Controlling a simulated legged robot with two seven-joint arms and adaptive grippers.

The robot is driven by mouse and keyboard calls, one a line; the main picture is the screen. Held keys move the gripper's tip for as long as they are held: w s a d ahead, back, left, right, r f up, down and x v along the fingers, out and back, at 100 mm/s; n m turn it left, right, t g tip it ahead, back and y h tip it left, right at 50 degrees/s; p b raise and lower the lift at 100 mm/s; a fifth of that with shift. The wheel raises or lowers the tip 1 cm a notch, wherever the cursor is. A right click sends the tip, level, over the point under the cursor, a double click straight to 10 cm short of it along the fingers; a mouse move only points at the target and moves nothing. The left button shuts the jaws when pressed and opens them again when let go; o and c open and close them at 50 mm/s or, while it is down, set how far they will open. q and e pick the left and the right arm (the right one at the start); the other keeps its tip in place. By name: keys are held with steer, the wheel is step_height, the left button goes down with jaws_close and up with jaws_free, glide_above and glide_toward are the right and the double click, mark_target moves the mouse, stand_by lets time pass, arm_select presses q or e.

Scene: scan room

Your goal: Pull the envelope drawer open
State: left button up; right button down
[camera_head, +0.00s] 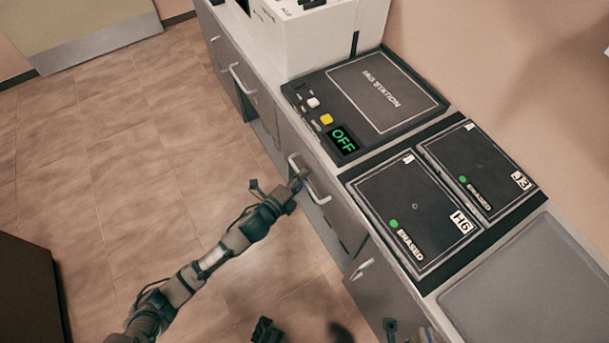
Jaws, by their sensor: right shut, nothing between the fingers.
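A grey drawer front (334,188) with a pale bar handle (320,196) is in the counter's side, below the tag station. No envelope label is readable on it. My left gripper (298,182) reaches in from the lower left, with its fingertips at the middle of this handle. The fingers cover part of the bar, and I cannot tell whether they are closed around it. The drawer front looks about flush with the cabinet. My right gripper (405,328) is only partly in view at the bottom edge, shut and empty, near the lower cabinet front.
Other handles sit on the cabinet front, one farther up (242,79) and one nearer (361,268). Tiled floor (130,150) is clear at left.

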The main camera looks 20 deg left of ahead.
arm_select(q)
steer(key=shift+w, duration=0.2)
jaws_close()
steer(key=shift+s, duration=0.15)
